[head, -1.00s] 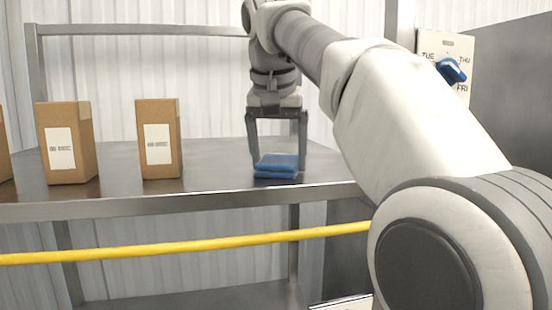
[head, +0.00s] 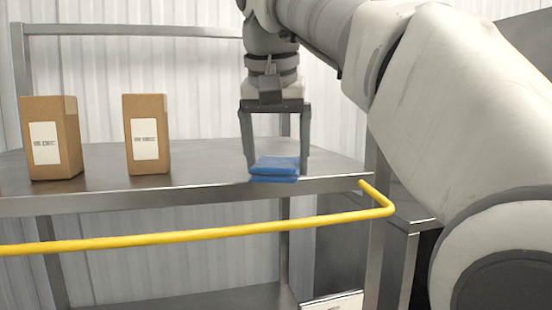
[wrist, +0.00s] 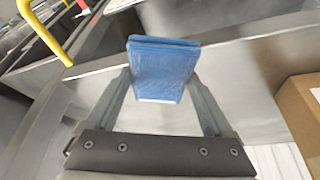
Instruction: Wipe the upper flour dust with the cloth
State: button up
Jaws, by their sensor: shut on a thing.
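A folded blue cloth (head: 275,166) is held between the two fingers of my gripper (head: 276,169), low at the front edge of the steel shelf top, near its right end. I cannot tell whether the cloth touches the metal. In the wrist view the cloth (wrist: 162,68) sits between the fingertips of my gripper (wrist: 162,80), with its broad face toward the camera. No flour dust can be made out in either view.
Two labelled brown boxes (head: 50,137) and (head: 146,133) stand left of my gripper on the steel shelf top (head: 205,165). A yellow rail (head: 215,232) runs along the front below it. A lower shelf (head: 210,300) lies underneath. The steel between the boxes and the cloth is clear.

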jog(key=shift+r, duration=0.15)
notch_tip(320, 180, up, 4)
jog(key=p, duration=0.5)
jog(key=shift+r, duration=0.95)
jog(key=shift+w+r, duration=0.1)
jog(key=shift+r, duration=1.4)
